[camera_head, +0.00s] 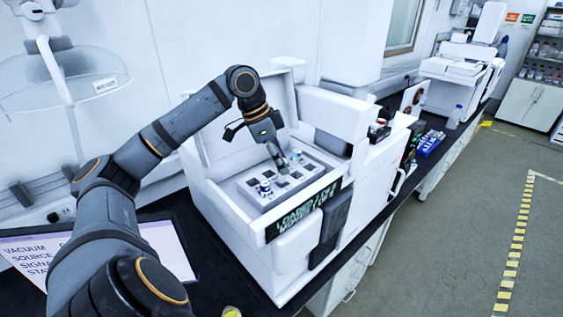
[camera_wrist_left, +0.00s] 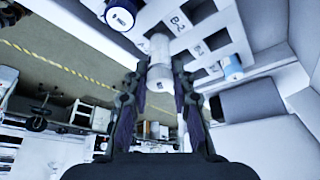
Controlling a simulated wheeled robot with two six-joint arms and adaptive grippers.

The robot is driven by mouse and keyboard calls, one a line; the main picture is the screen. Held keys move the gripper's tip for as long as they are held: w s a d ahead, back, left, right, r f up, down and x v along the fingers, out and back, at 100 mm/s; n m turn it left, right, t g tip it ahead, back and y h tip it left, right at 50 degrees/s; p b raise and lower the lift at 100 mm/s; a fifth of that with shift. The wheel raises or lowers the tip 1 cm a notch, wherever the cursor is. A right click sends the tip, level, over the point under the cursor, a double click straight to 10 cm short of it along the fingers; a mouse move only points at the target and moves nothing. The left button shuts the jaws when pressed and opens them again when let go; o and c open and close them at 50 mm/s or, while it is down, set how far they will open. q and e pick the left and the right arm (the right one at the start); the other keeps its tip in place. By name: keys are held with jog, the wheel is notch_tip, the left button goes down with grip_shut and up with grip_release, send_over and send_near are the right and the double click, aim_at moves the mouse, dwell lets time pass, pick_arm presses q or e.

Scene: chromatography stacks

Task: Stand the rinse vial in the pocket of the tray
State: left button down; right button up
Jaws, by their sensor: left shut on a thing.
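My left gripper (camera_head: 280,160) reaches down over the grey tray (camera_head: 300,192) in the head view. In the left wrist view my left gripper (camera_wrist_left: 160,85) is shut on a pale, translucent vial (camera_wrist_left: 159,72), which I take as the rinse vial. Its far end points at the tray (camera_wrist_left: 205,29), near the pocket marked B-2. I cannot tell whether that end is inside a pocket or above it. In the head view the fingers largely hide the vial. My right gripper is in neither view.
A dark-blue-capped vial (camera_head: 264,188) stands in the tray's left part. A light-blue-capped vial (camera_head: 296,155) stands at its far side. Several pockets are empty. The white instrument's walls (camera_head: 222,135) enclose the tray. A tablet (camera_head: 165,248) lies on the black bench.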

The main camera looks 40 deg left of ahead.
pick_arm(q)
jog(key=shift+f, duration=0.15)
jog(key=shift+f+b, duration=1.2)
jog(key=shift+b, duration=0.05)
jog(key=shift+f+b, duration=0.65)
jog(key=shift+b, duration=0.05)
jog(key=c, duration=1.1)
grip_release()
jog(key=shift+o, duration=0.4)
